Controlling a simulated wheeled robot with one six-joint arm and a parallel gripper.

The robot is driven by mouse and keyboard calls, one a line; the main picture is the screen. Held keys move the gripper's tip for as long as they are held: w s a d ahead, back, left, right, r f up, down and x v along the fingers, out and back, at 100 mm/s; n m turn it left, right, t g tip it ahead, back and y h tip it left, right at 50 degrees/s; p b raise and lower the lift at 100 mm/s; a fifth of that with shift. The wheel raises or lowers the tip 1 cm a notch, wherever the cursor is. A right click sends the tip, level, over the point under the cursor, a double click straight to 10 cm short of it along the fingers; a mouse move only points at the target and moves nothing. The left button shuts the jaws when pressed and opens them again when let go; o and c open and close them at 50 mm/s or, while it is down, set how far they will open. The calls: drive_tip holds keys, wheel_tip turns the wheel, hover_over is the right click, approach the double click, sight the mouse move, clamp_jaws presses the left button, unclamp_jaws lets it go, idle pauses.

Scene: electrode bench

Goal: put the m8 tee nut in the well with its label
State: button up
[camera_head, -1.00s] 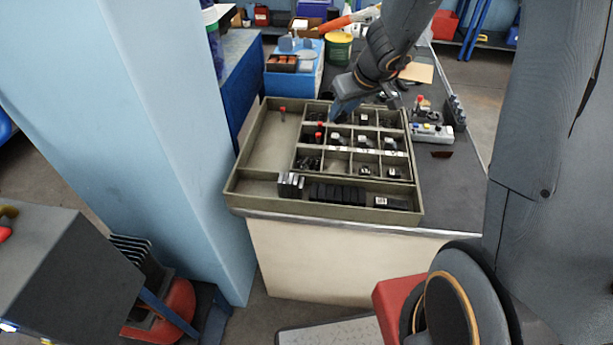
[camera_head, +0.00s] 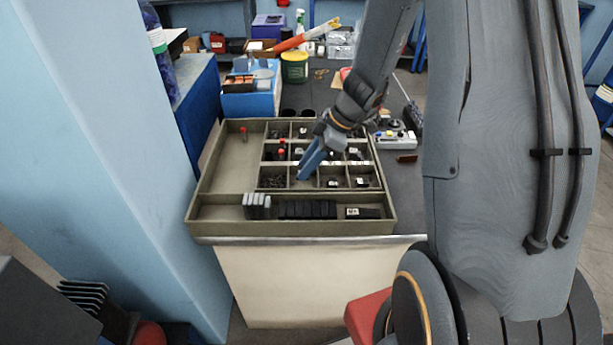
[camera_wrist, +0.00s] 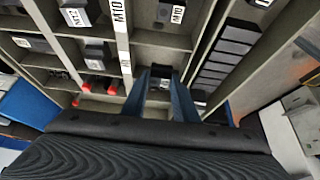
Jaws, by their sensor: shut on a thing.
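My gripper (camera_head: 303,176) is shut, pointing down at the front row of wells in the divided tray (camera_head: 205,190). In the wrist view my gripper (camera_wrist: 161,80) has a small dark piece (camera_wrist: 161,71) between its fingertips, probably the m8 tee nut; its shape is mostly hidden. The tip is at or just above the second front well from the left; I cannot tell how deep. Dark labelled blocks (camera_wrist: 75,14) stand in nearby wells. A label strip reading M10 (camera_wrist: 119,18) runs along a divider. I cannot read an M8 label.
The tray's front trough holds a row of black blocks (camera_head: 308,209) and light-faced plates (camera_head: 256,200). Red-tipped pieces (camera_wrist: 92,89) lie in wells beside my gripper. A blue bin (camera_head: 250,100) and a green tub (camera_head: 295,68) stand behind. The tray's left compartment is mostly clear.

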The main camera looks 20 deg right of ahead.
wheel_tip(320, 180, down, 4)
drive_tip(key=shift+r+p, duration=0.1)
drive_tip(key=shift+p, duration=0.25)
drive_tip(key=shift+f+b, duration=0.3)
drive_tip(key=shift+f, duration=0.05)
drive_tip(key=o, duration=0.9)
drive_tip(key=shift+c, duration=0.2)
drive_tip(key=shift+r+p, duration=0.25)
drive_tip(key=shift+p, duration=0.05)
